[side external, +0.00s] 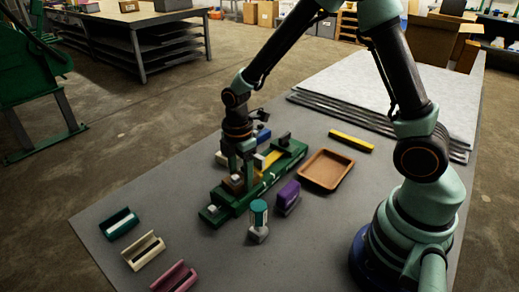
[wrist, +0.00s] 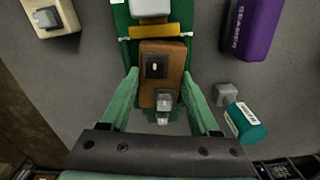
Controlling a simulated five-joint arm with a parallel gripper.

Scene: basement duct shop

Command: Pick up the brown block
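The brown block (wrist: 175,62) has a dark square plate with a white mark and a grey knob on its face. In the side view it (side external: 234,186) sits low at the green fixture (side external: 215,216), partly hidden by my gripper. My gripper (wrist: 160,78) points down at it, one green finger along each side. The fingertips are very close to the block's sides; I cannot tell whether they touch. The gripper (side external: 238,175) also shows at the fixture in the side view. The block does not look clearly raised.
Beside the fixture stand a purple container (side external: 288,197) and a teal-topped piece (side external: 258,216). A brown tray (side external: 325,170) and a yellow bar (side external: 350,141) lie to the right. Teal, cream and pink holders (side external: 143,250) stand at the front left.

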